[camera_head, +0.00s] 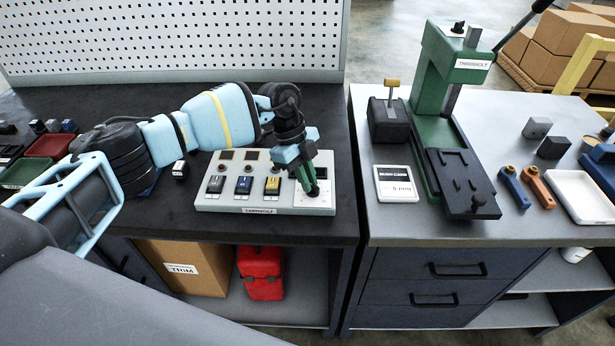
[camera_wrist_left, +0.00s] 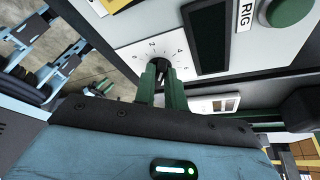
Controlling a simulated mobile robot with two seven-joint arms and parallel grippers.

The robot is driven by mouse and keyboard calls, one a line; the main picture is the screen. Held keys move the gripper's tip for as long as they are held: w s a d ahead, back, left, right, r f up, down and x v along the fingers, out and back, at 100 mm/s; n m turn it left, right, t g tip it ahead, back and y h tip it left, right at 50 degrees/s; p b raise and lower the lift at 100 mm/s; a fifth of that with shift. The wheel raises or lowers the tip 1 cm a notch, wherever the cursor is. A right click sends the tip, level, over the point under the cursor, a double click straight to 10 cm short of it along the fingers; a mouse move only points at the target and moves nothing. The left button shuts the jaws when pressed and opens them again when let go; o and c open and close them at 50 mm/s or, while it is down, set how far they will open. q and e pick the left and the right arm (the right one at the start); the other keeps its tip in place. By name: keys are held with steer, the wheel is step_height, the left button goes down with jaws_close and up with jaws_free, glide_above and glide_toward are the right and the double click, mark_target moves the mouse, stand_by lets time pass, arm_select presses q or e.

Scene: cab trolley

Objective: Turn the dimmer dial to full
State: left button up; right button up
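The control panel (camera_head: 265,207) is a pale box on the dark left bench, with several coloured switches and a white dial plate at its right end. The dimmer dial (camera_wrist_left: 159,63) is a small black knob on a white face with a printed scale; 2 and 4 can be read. My left gripper (camera_head: 311,186) reaches down onto it. In the left wrist view its green fingers (camera_wrist_left: 161,72) lie close along both sides of the knob, with a narrow dark gap between them. The fingers partly hide the knob and the lower scale. My right gripper is out of view.
The switches (camera_head: 244,185) stand just left of the dial. A green press (camera_head: 431,80) and a white card (camera_head: 396,184) are on the grey bench to the right. A pegboard (camera_head: 180,40) rises behind. A box (camera_head: 185,268) and red can (camera_head: 261,272) sit below.

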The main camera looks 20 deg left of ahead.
arm_select(q)
jaws_close()
